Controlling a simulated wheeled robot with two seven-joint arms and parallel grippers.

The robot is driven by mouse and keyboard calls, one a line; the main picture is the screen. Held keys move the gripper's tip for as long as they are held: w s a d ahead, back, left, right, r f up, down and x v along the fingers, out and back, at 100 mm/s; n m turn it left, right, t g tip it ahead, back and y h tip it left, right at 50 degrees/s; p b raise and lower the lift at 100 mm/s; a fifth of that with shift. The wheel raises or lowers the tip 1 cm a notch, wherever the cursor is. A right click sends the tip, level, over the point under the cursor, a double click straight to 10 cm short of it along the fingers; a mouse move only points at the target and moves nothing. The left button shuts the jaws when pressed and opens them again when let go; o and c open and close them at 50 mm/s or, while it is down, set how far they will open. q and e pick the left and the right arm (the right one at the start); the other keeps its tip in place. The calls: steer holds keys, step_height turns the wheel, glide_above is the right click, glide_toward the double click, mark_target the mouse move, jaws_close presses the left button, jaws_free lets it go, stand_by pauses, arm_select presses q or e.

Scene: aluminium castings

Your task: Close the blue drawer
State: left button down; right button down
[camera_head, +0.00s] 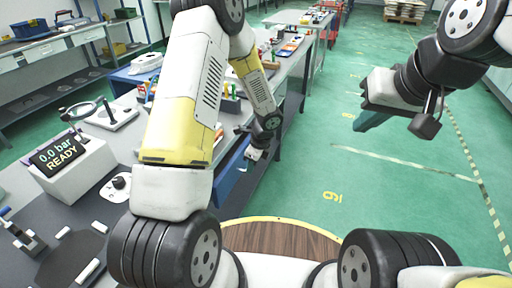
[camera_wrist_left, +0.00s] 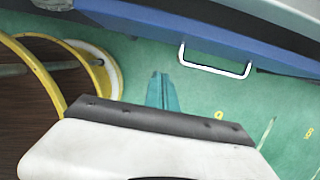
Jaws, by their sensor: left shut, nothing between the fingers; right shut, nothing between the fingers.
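The blue drawer (camera_head: 229,178) shows below the front edge of the workbench in the head view, partly hidden by my left arm. How far it stands out is hard to tell. In the left wrist view its blue front (camera_wrist_left: 140,28) crosses the top, with a white bar handle (camera_wrist_left: 215,69). My left gripper (camera_head: 256,154) is beside the drawer, pointing down. Its teal fingers (camera_wrist_left: 163,91) are shut and empty, to the left of the handle and apart from it in the picture. My right gripper (camera_head: 374,118) is shut and empty over open floor at the right.
The workbench (camera_head: 75,218) carries a pressure display box (camera_head: 72,168), a black-handled fixture (camera_head: 108,116) and small white parts. Further benches and shelves stand behind. The green floor (camera_head: 400,190) right of the bench is clear.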

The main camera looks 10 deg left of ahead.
arm_select(q)
steer(key=shift+w+a+f, duration=0.25)
steer(key=shift+a+f, duration=0.6)
steer(key=shift+w+a+f, duration=0.2)
steer(key=shift+a+f, duration=0.65)
steer(key=shift+f, duration=0.05)
steer(key=shift+w+a+f, duration=0.25)
steer(key=shift+a+f, duration=0.6)
steer(key=shift+w+a, duration=0.2)
steer(key=shift+a, duration=0.6)
steer(key=shift+w+a, duration=0.2)
steer(key=shift+a, duration=0.65)
steer(key=shift+w+a, duration=0.2)
steer(key=shift+a, duration=0.6)
